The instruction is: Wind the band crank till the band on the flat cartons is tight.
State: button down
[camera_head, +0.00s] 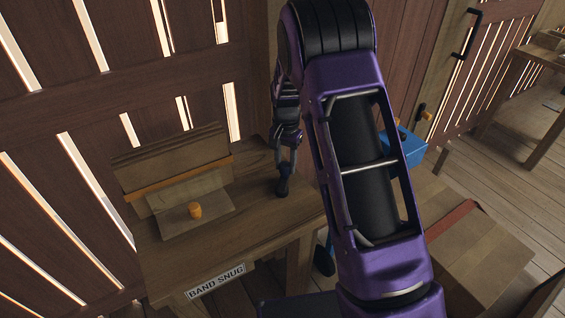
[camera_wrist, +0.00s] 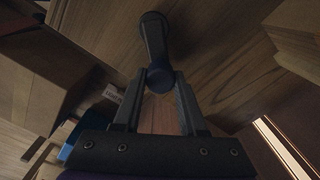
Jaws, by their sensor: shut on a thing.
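The crank (camera_head: 282,188) is a short dark arm with a dark blue knob, at the right end of a wooden bench. My gripper (camera_head: 286,166) is above it, pointing down, shut on the knob. In the wrist view the fingertips (camera_wrist: 160,88) sit on either side of the knob (camera_wrist: 160,77), and the crank arm (camera_wrist: 153,35) runs away from it toward the top. The flat cartons (camera_head: 170,150) lean at the left of the bench with an orange band (camera_head: 178,181) across them. I cannot tell how tight the band is.
An orange peg (camera_head: 195,210) stands on a cardboard piece before the cartons. A slatted wall (camera_head: 60,100) is close behind. A blue bin (camera_head: 412,150) and a large box (camera_head: 475,255) are to the right.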

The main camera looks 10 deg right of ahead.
jog(key=shift+d+m, duration=0.15)
jog(key=shift+m, duration=0.15)
dwell(0.4)
jog(key=shift+c, duration=2.3)
grip_release()
jog(key=shift+r, duration=0.1)
notch_tip(320, 180, up, 17)
jog(key=p, duration=0.1)
jog(key=shift+r+p, duration=0.15)
jog(key=shift+p, duration=0.25)
